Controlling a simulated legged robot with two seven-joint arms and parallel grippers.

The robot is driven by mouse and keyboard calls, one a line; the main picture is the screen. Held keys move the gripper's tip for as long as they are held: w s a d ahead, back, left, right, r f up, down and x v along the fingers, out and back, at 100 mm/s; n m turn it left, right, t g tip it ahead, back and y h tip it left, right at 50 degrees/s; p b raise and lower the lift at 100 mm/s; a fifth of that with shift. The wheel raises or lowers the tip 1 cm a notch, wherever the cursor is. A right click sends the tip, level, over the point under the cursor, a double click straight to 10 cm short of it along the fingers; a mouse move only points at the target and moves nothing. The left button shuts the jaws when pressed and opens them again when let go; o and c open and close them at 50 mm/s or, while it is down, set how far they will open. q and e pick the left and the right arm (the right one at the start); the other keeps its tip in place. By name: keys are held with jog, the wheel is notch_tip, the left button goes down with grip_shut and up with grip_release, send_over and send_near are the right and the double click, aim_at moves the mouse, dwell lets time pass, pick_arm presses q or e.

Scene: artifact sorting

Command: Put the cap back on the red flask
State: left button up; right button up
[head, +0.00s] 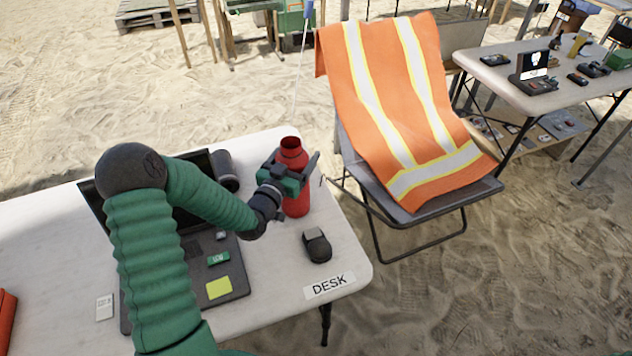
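The red flask (294,204) stands upright near the far right edge of the desk (278,273). Its mouth is uncovered and shows dark inside. My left gripper (292,162) is at the flask, with its green body in front of the flask's upper part. Its dark fingers are spread to either side of the neck, and I cannot tell whether they touch it. I cannot pick out the flask's cap for certain. A small dark object with a grey top (317,246) lies on the desk in front of the flask. My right gripper is not in view.
A laptop (232,285) with a yellow note lies behind my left arm. A dark cylinder (226,168) is at its far corner. A chair with an orange vest (395,100) stands right of the desk. Another table (520,95) with devices is beyond.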

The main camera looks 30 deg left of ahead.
pick_arm(q)
jog(key=c, duration=1.4)
jog(key=shift+r, duration=0.1)
jog(key=shift+r, duration=0.15)
